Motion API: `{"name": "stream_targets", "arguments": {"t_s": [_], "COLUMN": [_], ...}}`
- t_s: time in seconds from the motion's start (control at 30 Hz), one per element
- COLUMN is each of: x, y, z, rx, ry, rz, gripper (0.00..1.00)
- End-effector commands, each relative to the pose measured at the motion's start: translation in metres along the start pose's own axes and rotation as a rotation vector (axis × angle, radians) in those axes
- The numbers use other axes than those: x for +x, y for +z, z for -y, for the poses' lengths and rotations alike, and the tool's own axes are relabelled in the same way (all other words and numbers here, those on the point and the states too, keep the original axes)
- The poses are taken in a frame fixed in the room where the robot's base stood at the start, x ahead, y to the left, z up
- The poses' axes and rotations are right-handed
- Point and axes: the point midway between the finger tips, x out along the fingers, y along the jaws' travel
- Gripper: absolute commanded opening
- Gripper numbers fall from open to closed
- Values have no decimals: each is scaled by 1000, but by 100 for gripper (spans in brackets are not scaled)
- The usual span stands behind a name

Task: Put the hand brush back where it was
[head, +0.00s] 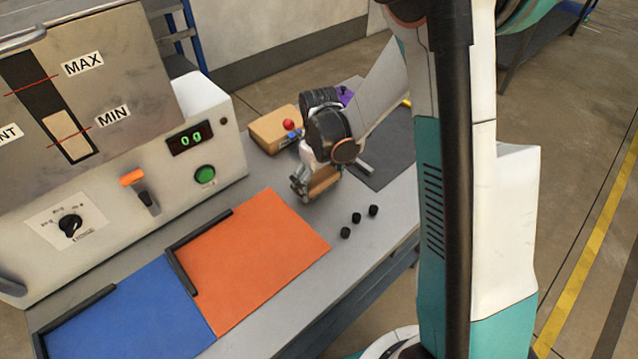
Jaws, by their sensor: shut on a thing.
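My gripper (312,187) is above the grey bench, between the orange mat and the dark mat. It is shut on a brown block-like thing, which I take to be the hand brush (325,181). The gripper and wrist cover much of the brush, and its bristles cannot be made out. The brush is low, close to the bench top; I cannot tell whether it touches it.
An orange mat (255,262) and a blue mat (135,315) have black edge brackets. Three small black pegs (357,218) stand right of the orange mat. A cardboard-coloured box (270,131) and a dark mat (390,160) lie behind. The washer panel (140,175) borders the left.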

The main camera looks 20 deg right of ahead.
Motion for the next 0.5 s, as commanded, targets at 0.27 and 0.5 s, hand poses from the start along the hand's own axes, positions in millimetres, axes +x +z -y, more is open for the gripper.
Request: {"name": "stream_targets", "arguments": {"t_s": [0.27, 0.5], "x": [3, 2], "y": [0, 0], "z": [0, 0], "rx": [0, 0], "ry": [0, 0], "rz": [0, 0], "gripper": [57, 100]}}
